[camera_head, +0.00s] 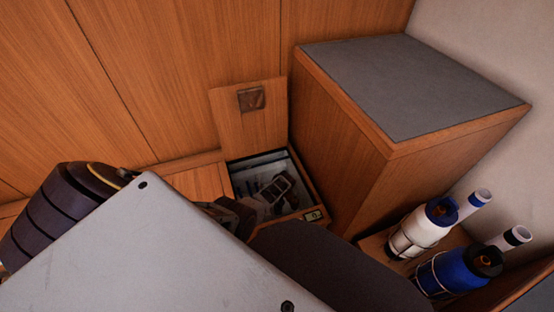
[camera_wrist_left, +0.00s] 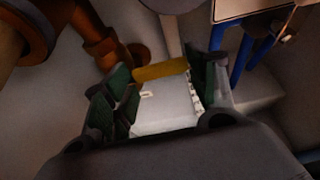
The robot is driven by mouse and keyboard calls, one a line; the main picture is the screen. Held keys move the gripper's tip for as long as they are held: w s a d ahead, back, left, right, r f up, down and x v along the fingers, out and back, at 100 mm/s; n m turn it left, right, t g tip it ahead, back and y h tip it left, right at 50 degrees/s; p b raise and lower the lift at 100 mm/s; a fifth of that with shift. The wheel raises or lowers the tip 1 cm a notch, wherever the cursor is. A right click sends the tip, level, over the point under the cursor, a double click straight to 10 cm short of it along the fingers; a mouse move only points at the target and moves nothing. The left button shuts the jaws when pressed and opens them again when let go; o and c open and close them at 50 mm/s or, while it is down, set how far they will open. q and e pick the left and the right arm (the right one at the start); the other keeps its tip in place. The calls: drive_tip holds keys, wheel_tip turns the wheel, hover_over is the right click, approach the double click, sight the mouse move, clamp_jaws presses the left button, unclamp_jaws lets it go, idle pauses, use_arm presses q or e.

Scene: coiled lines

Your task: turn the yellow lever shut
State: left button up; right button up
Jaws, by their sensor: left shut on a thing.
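The yellow lever (camera_wrist_left: 160,72) shows in the left wrist view as a short yellow bar across the fingertips of my left gripper (camera_wrist_left: 163,85). The green-padded fingers stand on both sides of the bar and are shut on it. A pale, blocky surface (camera_wrist_left: 165,110) lies between the fingers, and I cannot tell what it belongs to. In the head view the lever is hidden, and my grey arm covers the lower left. My right gripper is not in view.
In the head view an open floor hatch (camera_head: 249,118) leans above a cramped compartment (camera_head: 318,200). A grey-topped wooden box (camera_head: 410,85) stands beside it. White (camera_head: 420,230) and blue (camera_head: 452,274) bottles stand at right. Blue pipes (camera_wrist_left: 240,57) and a brown pipe (camera_wrist_left: 95,40) flank the lever.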

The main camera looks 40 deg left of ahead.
use_arm(q)
drive_tip(key=o, duration=1.3)
drive_tip(key=shift+s+d+f, duration=0.15)
drive_tip(key=shift+s+f, duration=0.05)
drive_tip(key=shift+o, duration=0.6)
drive_tip(key=shift+w+r, duration=0.1)
drive_tip(key=shift+r, duration=0.25)
drive_tip(key=v, duration=1.1)
drive_tip(key=shift+r, duration=0.2)
drive_tip(key=shift+r, duration=0.15)
